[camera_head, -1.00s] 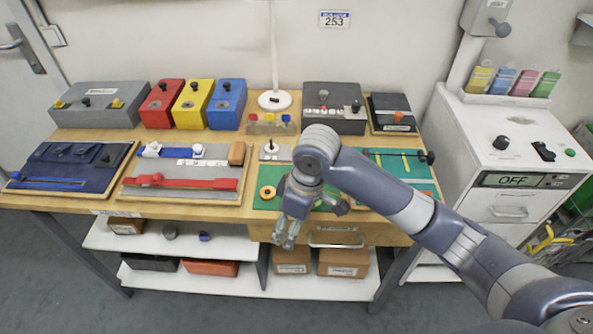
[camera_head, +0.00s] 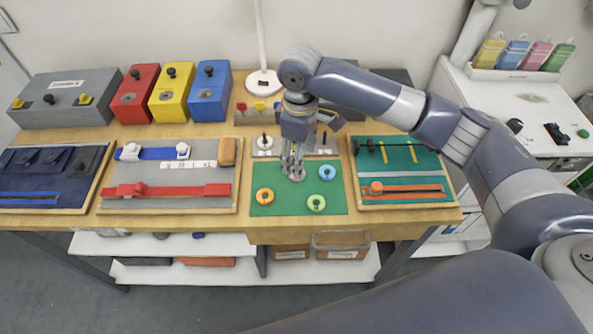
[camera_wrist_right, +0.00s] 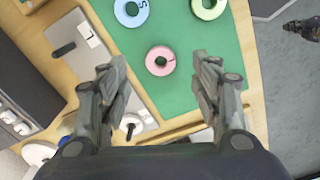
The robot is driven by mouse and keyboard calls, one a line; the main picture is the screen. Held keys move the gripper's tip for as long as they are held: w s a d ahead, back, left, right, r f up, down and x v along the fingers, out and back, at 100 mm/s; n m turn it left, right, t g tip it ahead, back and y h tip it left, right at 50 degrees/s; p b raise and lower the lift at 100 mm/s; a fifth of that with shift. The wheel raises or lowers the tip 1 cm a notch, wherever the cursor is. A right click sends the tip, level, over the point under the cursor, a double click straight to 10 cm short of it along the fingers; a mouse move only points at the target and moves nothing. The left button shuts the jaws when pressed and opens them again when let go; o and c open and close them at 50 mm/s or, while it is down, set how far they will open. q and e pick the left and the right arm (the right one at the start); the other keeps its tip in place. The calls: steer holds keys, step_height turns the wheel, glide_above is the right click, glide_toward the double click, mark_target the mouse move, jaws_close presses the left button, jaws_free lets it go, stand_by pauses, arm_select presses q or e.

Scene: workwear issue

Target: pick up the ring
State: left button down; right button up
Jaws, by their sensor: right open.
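Several small rings lie on a green mat (camera_head: 292,203). An orange ring (camera_head: 258,196) is at left, a blue ring (camera_head: 333,175) at right and a light green ring (camera_head: 316,209) near the front edge. A pink ring (camera_wrist_right: 150,57) shows in the right wrist view, ahead of and between the fingertips; the gripper partly hides it in the head view. That view also shows the blue ring (camera_wrist_right: 120,12) and the green ring (camera_wrist_right: 209,16). My right gripper (camera_head: 293,171) points down over the mat's back, open and empty (camera_wrist_right: 159,76). My left gripper is not in view.
Small plates with black knobs (camera_head: 264,150) stand just behind the mat. A grey board with a red bar (camera_head: 196,190) lies left of it, and a green tray with an orange slider (camera_head: 415,187) right. Red, yellow and blue boxes (camera_head: 210,93) stand at back left.

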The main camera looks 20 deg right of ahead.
steer(key=f, duration=0.2)
steer(key=f+p, duration=0.1)
steer(key=f, duration=0.2)
steer(key=shift+a, duration=0.2)
steer(key=shift+w+f, duration=0.2)
steer(key=c, duration=0.8)
